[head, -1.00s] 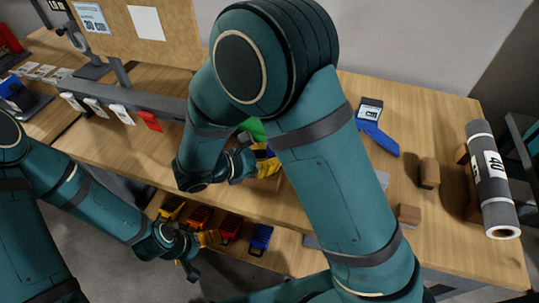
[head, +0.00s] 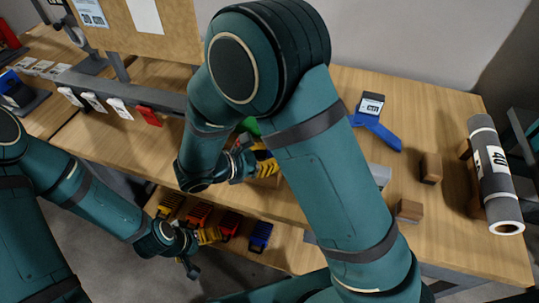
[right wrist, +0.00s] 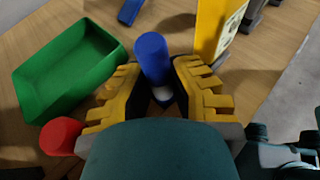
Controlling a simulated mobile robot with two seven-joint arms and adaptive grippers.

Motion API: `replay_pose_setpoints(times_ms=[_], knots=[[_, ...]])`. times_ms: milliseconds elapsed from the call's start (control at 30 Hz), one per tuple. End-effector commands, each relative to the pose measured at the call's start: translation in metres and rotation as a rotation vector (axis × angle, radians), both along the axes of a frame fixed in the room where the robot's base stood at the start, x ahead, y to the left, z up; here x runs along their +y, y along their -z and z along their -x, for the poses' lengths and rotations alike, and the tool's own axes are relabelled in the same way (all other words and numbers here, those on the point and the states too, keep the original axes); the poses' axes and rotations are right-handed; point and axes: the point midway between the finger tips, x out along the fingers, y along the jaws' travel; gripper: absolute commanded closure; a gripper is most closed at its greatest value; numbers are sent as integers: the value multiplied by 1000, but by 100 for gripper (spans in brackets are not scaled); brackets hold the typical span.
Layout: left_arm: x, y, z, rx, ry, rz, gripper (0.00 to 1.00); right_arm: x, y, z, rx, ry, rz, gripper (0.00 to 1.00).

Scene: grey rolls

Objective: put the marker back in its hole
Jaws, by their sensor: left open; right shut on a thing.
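A blue marker (right wrist: 152,58) stands between the yellow fingers of my right gripper (right wrist: 155,85) in the right wrist view, and the gripper is shut on it. A white part shows at its lower end. In the head view my right gripper (head: 264,163) is over the bench, mostly hidden behind my own right arm. The marker cannot be made out there. I cannot make out the hole in either view. My left gripper (head: 208,236) is open, low at the bench's front, near the small bins.
A green tray (right wrist: 70,70) and a red round thing (right wrist: 61,136) lie left of the marker. A yellow upright thing (right wrist: 215,28) stands right of it. Small coloured bins, one blue (head: 261,235), sit below the bench edge. A grey roll (head: 493,170) lies at the right.

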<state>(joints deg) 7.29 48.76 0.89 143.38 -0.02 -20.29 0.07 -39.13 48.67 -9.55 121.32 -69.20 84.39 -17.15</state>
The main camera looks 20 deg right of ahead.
Motion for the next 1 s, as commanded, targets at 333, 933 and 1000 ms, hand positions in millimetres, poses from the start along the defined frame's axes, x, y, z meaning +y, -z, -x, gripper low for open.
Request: replay_pose_setpoints(times_ms=[333, 933, 1000], knots=[[0, 1, 0, 0, 0, 0, 0, 0, 1, 0, -1, 0, 0, 55], [0, 1, 0, 0, 0, 0, 0, 0, -69, 0, -5, 1, -3, 55], [0, 1, 0, 0, 0, 0, 0, 0, -79, 0, -5, 0, -3, 55]])
